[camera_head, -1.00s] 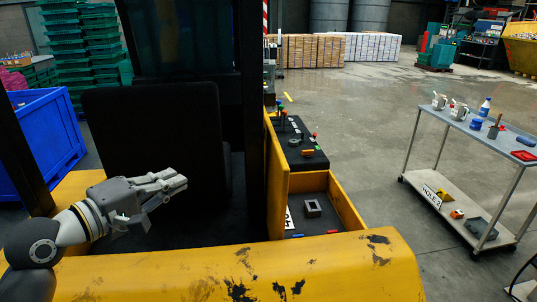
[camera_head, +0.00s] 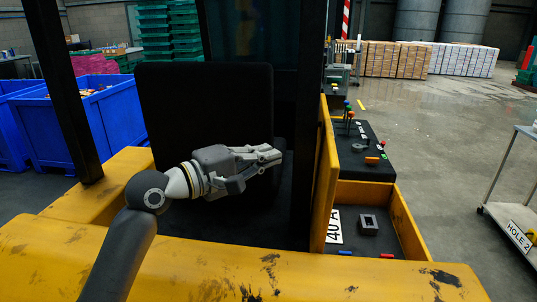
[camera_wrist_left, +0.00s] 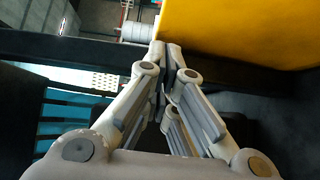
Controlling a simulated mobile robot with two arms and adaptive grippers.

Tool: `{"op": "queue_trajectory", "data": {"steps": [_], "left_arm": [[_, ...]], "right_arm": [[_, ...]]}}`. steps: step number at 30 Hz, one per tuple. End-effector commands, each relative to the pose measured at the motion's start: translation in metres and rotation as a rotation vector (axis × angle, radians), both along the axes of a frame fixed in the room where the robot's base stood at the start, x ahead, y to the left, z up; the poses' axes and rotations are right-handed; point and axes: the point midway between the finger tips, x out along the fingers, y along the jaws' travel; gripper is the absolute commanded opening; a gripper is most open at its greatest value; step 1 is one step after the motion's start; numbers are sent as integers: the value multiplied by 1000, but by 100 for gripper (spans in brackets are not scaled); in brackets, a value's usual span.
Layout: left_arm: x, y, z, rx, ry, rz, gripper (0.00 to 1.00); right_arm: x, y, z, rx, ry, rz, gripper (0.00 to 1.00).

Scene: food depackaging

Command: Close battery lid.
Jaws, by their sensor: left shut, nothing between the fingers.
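The battery lid looks to be the upright yellow panel (camera_head: 326,185) on the left side of an open yellow compartment (camera_head: 405,222) of the vehicle. It stands open. A large yellow surface (camera_wrist_left: 250,30), likely this lid, fills the upper right of the left wrist view. Inside the compartment are a grey block with a square hole (camera_head: 368,225) and a "40 A" label (camera_head: 335,226). My left gripper (camera_head: 277,155) is shut and empty, left of the lid and apart from it, pointing right. Its closed fingers (camera_wrist_left: 170,55) show in the left wrist view. My right gripper is not in view.
A black post (camera_head: 307,120) stands between my left gripper and the lid. A black seat (camera_head: 205,110) is behind the gripper. A control panel with levers (camera_head: 358,150) lies beyond the compartment. A blue crate (camera_head: 105,115) is at left, a trolley (camera_head: 505,210) at far right.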

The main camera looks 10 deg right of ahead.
Motion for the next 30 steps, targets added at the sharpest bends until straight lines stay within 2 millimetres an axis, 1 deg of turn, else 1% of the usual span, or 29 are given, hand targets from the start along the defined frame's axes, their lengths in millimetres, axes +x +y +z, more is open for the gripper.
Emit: {"op": "queue_trajectory", "data": {"steps": [1,3,11,13,16,18,22,30], "left_arm": [[5,-10,3,-1,3,-2,0],[11,-22,3,-1,3,-3,0],[33,-60,1,1,3,0,0],[29,-72,2,1,3,-4,0],[25,-84,1,0,1,-2,0],[24,-90,0,2,1,-1,0],[22,-96,-2,1,0,0,0],[21,-98,-3,1,0,1,0]], "right_arm": [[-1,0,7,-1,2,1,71],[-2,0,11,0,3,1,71],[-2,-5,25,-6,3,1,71],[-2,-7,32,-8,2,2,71],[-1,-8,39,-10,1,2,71],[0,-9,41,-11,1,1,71],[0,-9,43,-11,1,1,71],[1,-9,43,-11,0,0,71]]}}
